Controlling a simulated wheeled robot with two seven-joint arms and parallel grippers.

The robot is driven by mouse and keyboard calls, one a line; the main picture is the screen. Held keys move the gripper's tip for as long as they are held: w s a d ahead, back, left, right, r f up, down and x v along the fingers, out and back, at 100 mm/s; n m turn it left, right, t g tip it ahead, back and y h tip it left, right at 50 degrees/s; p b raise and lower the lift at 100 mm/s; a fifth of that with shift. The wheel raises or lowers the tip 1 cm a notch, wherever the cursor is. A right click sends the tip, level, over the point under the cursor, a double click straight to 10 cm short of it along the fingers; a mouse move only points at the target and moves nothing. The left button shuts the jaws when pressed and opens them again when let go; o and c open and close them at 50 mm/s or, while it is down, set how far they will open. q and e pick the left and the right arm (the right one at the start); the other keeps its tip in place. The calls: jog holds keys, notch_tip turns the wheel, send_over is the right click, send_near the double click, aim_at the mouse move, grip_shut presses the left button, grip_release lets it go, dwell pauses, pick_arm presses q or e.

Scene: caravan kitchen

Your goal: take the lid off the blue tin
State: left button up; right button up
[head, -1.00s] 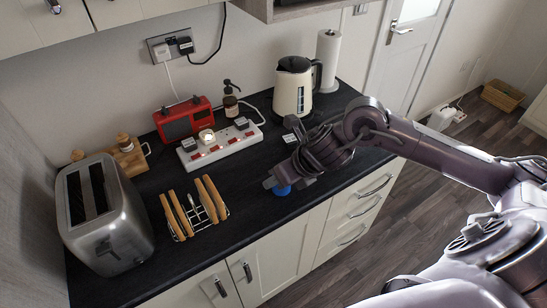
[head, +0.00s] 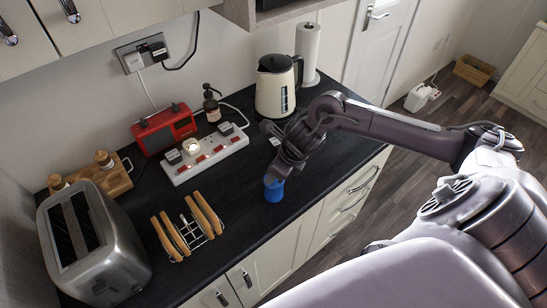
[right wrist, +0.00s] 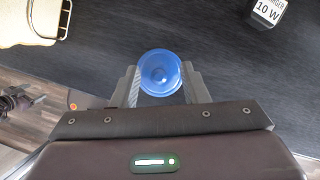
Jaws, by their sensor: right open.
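The blue tin (head: 274,191) stands on the dark worktop near its front edge, to the right of the toast rack. In the right wrist view its round blue top (right wrist: 160,72) shows from above, with a small disc in its middle. My right gripper (head: 271,180) is over the tin, with its fingers pointing down. In the right wrist view the fingers of the right gripper (right wrist: 159,82) are apart, one on each side of the blue top. I cannot tell whether they touch it. My left gripper is not in view.
A toast rack (head: 190,229) with toast and a steel toaster (head: 92,245) stand to the left. A white power strip (head: 205,157), a red radio (head: 163,128) and a cream kettle (head: 275,92) stand behind. A charger block (right wrist: 267,12) lies on the worktop. Bare worktop surrounds the tin.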

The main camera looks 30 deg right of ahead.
jog(key=shift+s, duration=0.15)
jog(key=shift+c, duration=0.8)
jog(key=c, duration=0.5)
grip_shut()
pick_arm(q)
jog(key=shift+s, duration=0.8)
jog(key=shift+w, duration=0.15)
